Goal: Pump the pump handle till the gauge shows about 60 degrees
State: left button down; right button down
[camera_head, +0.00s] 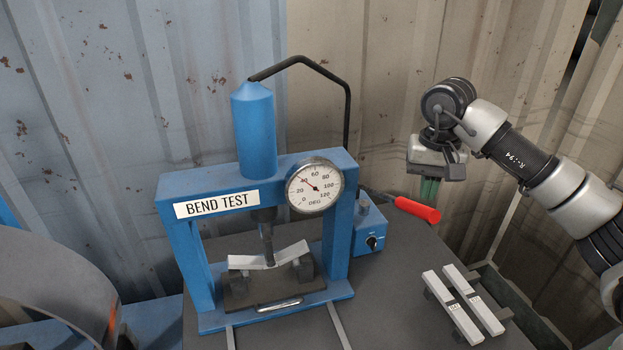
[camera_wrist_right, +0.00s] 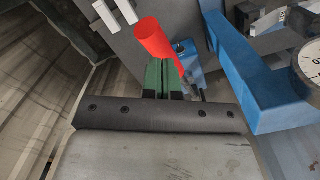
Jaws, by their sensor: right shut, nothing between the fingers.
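The blue bend-test press (camera_head: 255,125) stands on a dark table with a bent light metal strip (camera_head: 250,261) under its ram. The round gauge (camera_head: 315,186) is on its front right, and its red needle points up and left, near the 40 mark. The pump handle's red grip (camera_head: 417,209) sticks out right from the small blue pump (camera_head: 367,235). My right gripper (camera_head: 429,190) is shut and empty, its green fingers pointing down just above the grip. In the right wrist view the red grip (camera_wrist_right: 155,38) lies just past the fingertips (camera_wrist_right: 162,78); contact cannot be told. My left gripper is out of view.
Corrugated metal walls (camera_head: 390,60) stand behind. A curved grey drum-like object (camera_head: 45,275) is at the lower left.

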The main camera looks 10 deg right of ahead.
dwell(0.4)
jog(key=shift+f+b, duration=0.7)
jog(key=shift+f, duration=0.3)
jog(key=shift+r, duration=0.15)
notch_tip(320, 180, down, 8)
jog(key=s+b, duration=0.2)
jog(key=b, duration=0.4)
jog(key=shift+s, duration=0.2)
dwell(0.7)
jog(key=shift+f+b, duration=0.35)
jog(key=r+p, duration=0.2)
jog(key=r, duration=0.1)
jog(key=w+r+p, duration=0.1)
jog(key=r+p, duration=0.2)
jog(key=r, duration=0.1)
jog(key=w+r+p, duration=0.1)
jog(key=r+p, duration=0.2)
jog(key=shift+w+r, duration=0.25)
dwell(0.6)
